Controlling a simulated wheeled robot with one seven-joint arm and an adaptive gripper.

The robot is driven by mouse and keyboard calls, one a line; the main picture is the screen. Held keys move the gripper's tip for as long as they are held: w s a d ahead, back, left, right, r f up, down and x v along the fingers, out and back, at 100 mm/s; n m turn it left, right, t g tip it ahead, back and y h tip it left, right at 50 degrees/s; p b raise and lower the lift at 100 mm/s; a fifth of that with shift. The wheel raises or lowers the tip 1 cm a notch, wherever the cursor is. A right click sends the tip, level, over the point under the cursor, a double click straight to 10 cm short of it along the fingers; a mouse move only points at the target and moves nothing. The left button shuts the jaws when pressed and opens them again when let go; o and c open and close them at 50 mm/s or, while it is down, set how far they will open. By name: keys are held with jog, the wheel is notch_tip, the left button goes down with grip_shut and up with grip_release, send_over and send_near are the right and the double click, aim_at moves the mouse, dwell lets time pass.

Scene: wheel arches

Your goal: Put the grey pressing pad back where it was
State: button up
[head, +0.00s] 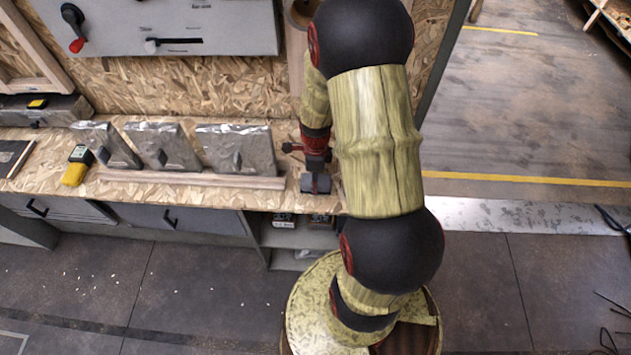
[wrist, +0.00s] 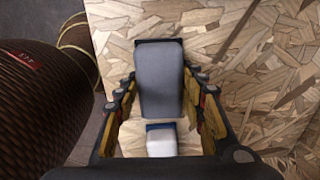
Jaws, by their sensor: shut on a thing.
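The grey pressing pad (wrist: 160,82) is between the fingers of my gripper (wrist: 160,92) in the wrist view. My gripper is shut on it. A small white and blue piece (wrist: 160,140) shows nearer the camera between the fingers; I cannot tell whether it belongs to the pad. In the head view my gripper (head: 316,160) points down at the right end of the chipboard bench, with the grey pad (head: 315,183) at its tip near the front edge. I cannot tell whether the pad touches the bench top.
The chipboard bench (head: 225,197) runs left, with a wooden strip (head: 190,180) along it. Several grey metal plates with handles (head: 236,150) stand behind the strip. A yellow and black tool (head: 77,166) is farther left. Open floor (head: 530,120) lies right of the bench.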

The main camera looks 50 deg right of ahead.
jog(key=shift+f, duration=0.15)
jog(key=o, duration=1.1)
